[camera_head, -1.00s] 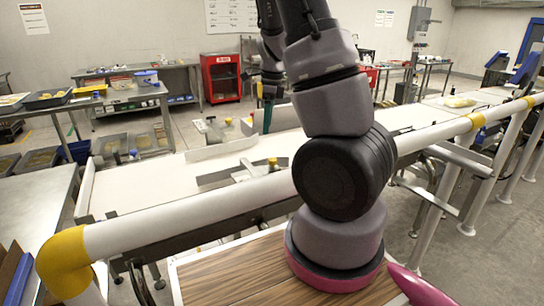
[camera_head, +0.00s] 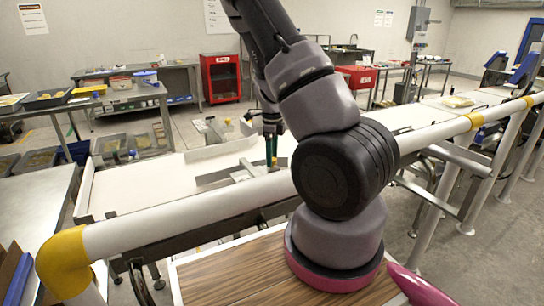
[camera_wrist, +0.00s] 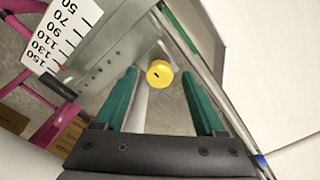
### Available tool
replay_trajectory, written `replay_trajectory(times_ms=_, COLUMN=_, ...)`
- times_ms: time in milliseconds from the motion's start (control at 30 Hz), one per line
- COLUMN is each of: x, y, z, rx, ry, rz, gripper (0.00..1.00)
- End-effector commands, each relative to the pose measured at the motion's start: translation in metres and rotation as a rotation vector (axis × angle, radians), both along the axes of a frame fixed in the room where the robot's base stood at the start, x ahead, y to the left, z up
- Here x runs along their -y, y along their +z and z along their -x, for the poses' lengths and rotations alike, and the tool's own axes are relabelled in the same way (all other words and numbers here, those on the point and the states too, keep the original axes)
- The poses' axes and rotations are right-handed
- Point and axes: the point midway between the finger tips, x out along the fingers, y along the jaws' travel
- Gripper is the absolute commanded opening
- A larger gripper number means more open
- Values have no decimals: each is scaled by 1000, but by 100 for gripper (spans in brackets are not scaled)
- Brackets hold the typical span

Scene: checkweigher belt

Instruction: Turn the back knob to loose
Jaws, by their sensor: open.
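A round yellow knob (camera_wrist: 159,73) with a small dark mark on its top shows in the wrist view, near the middle. It lies between and a little beyond the tips of my open green fingers, apart from both. I cannot tell surely whether it is the back knob. My gripper (camera_wrist: 157,83) is empty; in the head view my gripper (camera_head: 271,150) hangs over the belt's guide rails. A bit of yellow (camera_head: 282,161) shows beside the fingertips there, mostly hidden.
A white scale plate (camera_wrist: 65,35) with printed numbers is at upper left in the wrist view, above a metal bracket. A white pipe rail with yellow joints (camera_head: 190,204) runs across the front of the pale belt (camera_head: 135,190). A red cabinet (camera_head: 220,77) stands far behind.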

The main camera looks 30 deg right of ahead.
Motion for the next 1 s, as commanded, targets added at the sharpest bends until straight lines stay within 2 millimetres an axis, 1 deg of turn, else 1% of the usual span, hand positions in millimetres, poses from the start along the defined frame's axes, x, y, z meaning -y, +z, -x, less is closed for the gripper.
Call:
replay_trajectory(times_ms=100, x=0, y=-4, z=0, rx=-1, ry=1, rz=0, gripper=72)
replay_trajectory(times_ms=300, x=0, y=-4, z=0, rx=-1, ry=1, rz=-1, gripper=72)
replay_trajectory(times_ms=333, x=0, y=-4, z=0, rx=-1, ry=1, rz=-1, gripper=64)
replay_trajectory(times_ms=367, x=0, y=-4, z=0, rx=-1, ry=1, rz=-1, gripper=52)
replay_trajectory(times_ms=400, x=0, y=-3, z=0, rx=-1, ry=1, rz=-1, gripper=37)
replay_trajectory(times_ms=467, x=0, y=-3, z=0, rx=-1, ry=1, rz=-1, gripper=14)
replay_trajectory(times_ms=500, x=0, y=-3, z=0, rx=0, ry=1, rz=0, gripper=0)
replay_trajectory(times_ms=767, x=0, y=-3, z=0, rx=-1, ry=15, rz=-1, gripper=0)
replay_trajectory(times_ms=1000, x=0, y=-3, z=0, rx=1, ry=111, rz=-2, gripper=0)
